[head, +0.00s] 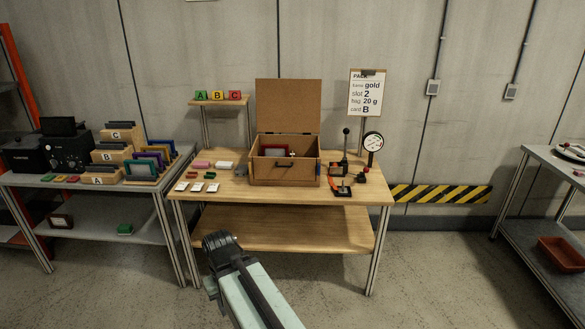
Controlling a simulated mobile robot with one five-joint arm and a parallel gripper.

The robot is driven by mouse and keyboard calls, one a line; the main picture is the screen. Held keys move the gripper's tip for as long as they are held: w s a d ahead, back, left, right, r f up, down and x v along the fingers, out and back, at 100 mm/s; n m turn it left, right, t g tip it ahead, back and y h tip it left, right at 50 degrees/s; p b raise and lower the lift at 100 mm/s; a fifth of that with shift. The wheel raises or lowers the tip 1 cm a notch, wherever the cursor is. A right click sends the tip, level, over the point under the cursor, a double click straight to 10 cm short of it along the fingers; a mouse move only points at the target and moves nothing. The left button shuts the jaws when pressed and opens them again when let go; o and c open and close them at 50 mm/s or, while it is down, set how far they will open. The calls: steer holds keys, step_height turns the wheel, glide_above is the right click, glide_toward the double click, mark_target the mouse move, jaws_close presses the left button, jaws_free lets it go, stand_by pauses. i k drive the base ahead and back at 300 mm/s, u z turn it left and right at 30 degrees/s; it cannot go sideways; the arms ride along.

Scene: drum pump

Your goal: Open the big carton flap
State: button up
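A brown carton (262,178) stands in the middle of the wooden table. Its big flap (288,105) stands upright at the back, so the carton is open at the top. A dark handle shows on its front wall, and a reddish item lies inside. My arm reaches up from the bottom of the picture. Its dark end (220,242) is in front of the table, low and well apart from the carton. The gripper's fingers cannot be made out.
The wooden table (230,192) also bears small blocks and cards at left, and a lever tool and dial gauge (373,142) at right. A sign (367,92) stands behind. Grey shelves flank it: left (90,205), right (545,170). Open floor lies in front.

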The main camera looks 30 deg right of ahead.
mark_target(264, 167)
steer(key=z, duration=0.45)
steer(key=i, duration=1.75)
steer(key=u, duration=0.65)
steer(key=k, duration=0.75)
steer(key=u, duration=0.05)
steer(key=i, duration=0.9)
steer(key=z, duration=0.05)
